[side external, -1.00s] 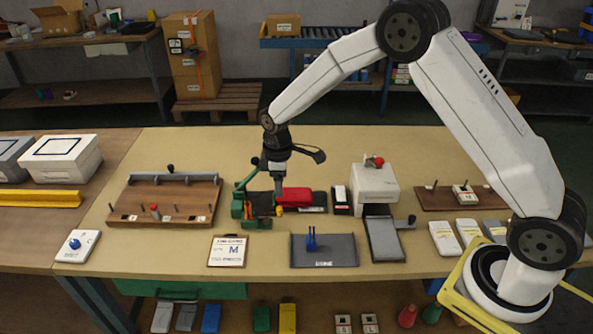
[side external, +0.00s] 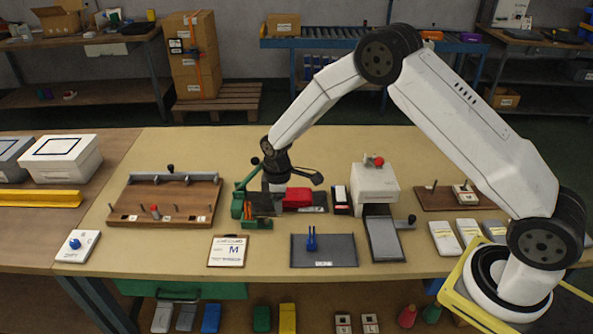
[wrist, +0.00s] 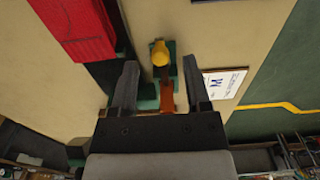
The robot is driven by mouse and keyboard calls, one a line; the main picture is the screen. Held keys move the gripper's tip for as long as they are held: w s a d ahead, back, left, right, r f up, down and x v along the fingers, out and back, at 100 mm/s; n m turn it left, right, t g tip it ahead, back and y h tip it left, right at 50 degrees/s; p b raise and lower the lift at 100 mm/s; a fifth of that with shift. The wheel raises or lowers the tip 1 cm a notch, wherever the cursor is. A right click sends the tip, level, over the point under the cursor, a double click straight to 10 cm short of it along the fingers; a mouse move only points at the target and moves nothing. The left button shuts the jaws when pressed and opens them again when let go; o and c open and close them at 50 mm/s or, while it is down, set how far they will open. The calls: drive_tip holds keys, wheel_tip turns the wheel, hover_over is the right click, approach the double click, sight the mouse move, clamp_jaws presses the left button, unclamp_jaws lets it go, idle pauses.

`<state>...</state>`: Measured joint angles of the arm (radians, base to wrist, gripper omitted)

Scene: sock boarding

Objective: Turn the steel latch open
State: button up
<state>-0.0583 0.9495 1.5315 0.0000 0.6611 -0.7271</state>
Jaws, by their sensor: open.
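A green fixture (side external: 238,205) with a dark bed stands mid-table in the side view. My gripper (side external: 274,205) points down at it, low over the bed. In the wrist view my gripper (wrist: 160,85) has its two fingers apart, with an orange-brown strip (wrist: 167,98) showing between them. A yellow knob (wrist: 160,54) on a green base lies just beyond the fingertips. I cannot tell whether the fingers touch the strip. No part is clearly recognisable as a steel latch; it may be hidden by the gripper.
A white box (side external: 374,184) with a red knob stands farther right. A wooden board (side external: 165,203) with a grey bar is at left. A clipboard (side external: 228,251) lies in front. The table behind is clear.

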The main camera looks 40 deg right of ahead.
drive_tip(key=shift+f, duration=0.7)
clamp_jaws()
